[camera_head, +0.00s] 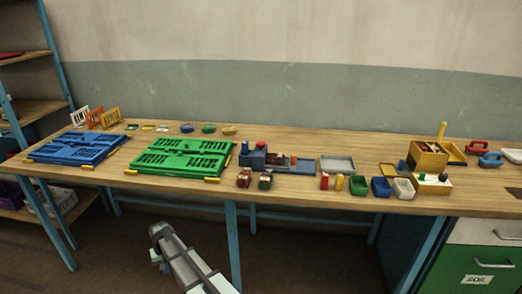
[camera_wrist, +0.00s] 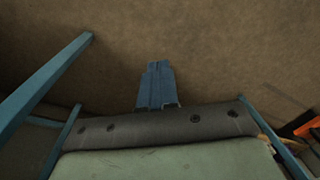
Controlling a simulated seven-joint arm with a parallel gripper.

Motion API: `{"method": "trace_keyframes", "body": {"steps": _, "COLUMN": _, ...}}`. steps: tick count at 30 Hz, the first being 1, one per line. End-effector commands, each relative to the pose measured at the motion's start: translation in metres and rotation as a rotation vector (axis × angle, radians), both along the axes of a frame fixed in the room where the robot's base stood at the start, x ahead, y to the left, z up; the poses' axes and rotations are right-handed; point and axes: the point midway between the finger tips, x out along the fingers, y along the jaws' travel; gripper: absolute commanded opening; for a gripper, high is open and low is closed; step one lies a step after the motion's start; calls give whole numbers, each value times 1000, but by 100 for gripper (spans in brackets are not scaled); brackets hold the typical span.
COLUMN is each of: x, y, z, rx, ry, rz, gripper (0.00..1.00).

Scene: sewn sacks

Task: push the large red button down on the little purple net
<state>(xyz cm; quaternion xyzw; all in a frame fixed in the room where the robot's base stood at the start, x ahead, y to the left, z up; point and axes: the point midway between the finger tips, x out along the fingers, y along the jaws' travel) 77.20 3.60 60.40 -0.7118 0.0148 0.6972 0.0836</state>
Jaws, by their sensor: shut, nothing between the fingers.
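I cannot pick out a large red button or a little purple net in either view. Two small red-and-dark items (camera_head: 254,181) stand near the table's front edge in the head view, too small to make out. A purple patch (camera_head: 8,190) shows on the low shelf at the far left, and I cannot tell what it is. My gripper (camera_wrist: 157,66) shows in the wrist view with its blue-grey fingers together, shut and empty above the brown floor. In the head view my grey arm is in front of and below the table edge, touching none of the goods.
The wooden table (camera_head: 340,142) carries a blue folded crate (camera_head: 75,148), a green folded crate (camera_head: 182,157) and several small bins and blocks at the right. A wooden box (camera_head: 427,157) stands there too. Blue table legs (camera_head: 232,245) stand close to my arm.

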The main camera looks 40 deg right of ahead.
Motion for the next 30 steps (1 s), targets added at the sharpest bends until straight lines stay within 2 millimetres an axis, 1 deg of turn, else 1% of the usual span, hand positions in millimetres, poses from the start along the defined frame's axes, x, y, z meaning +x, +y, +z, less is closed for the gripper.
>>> {"method": "trace_keyframes", "body": {"steps": 1, "x": 20, "y": 2, "z": 14, "rx": 4, "ry": -22, "rz": -3, "gripper": 0}}
{"method": "trace_keyframes", "body": {"steps": 3, "x": 40, "y": 4, "z": 32, "rx": 10, "ry": -47, "rz": -8, "gripper": 0}}
{"method": "trace_keyframes", "body": {"steps": 8, "x": 84, "y": 10, "z": 78, "rx": 22, "ry": -106, "rz": -21, "gripper": 0}}
{"method": "trace_keyframes", "body": {"steps": 12, "x": 119, "y": 14, "z": 121, "rx": 34, "ry": -158, "rz": -30, "gripper": 0}}
{"method": "trace_keyframes", "body": {"steps": 14, "x": 134, "y": 16, "z": 140, "rx": 39, "ry": -180, "rz": -33, "gripper": 0}}
{"method": "trace_keyframes", "body": {"steps": 15, "x": 143, "y": 18, "z": 153, "rx": 43, "ry": -194, "rz": -37, "gripper": 0}}
{"method": "trace_keyframes", "body": {"steps": 17, "x": 157, "y": 20, "z": 172, "rx": 49, "ry": -215, "rz": -40, "gripper": 0}}
{"method": "trace_keyframes", "body": {"steps": 18, "x": 165, "y": 21, "z": 186, "rx": 52, "ry": -229, "rz": -43, "gripper": 0}}
{"method": "trace_keyframes", "body": {"steps": 20, "x": 178, "y": 23, "z": 206, "rx": 58, "ry": -250, "rz": -48, "gripper": 0}}
{"method": "trace_keyframes", "body": {"steps": 21, "x": 186, "y": 23, "z": 220, "rx": 62, "ry": -263, "rz": -50, "gripper": 0}}
{"method": "trace_keyframes", "body": {"steps": 24, "x": 204, "y": 24, "z": 254, "rx": 70, "ry": -293, "rz": -56, "gripper": 0}}
{"method": "trace_keyframes", "body": {"steps": 28, "x": 225, "y": 20, "z": 296, "rx": 77, "ry": -328, "rz": -68, "gripper": 0}}
{"method": "trace_keyframes", "body": {"steps": 30, "x": 234, "y": 14, "z": 319, "rx": 78, "ry": -342, "rz": -76, "gripper": 0}}
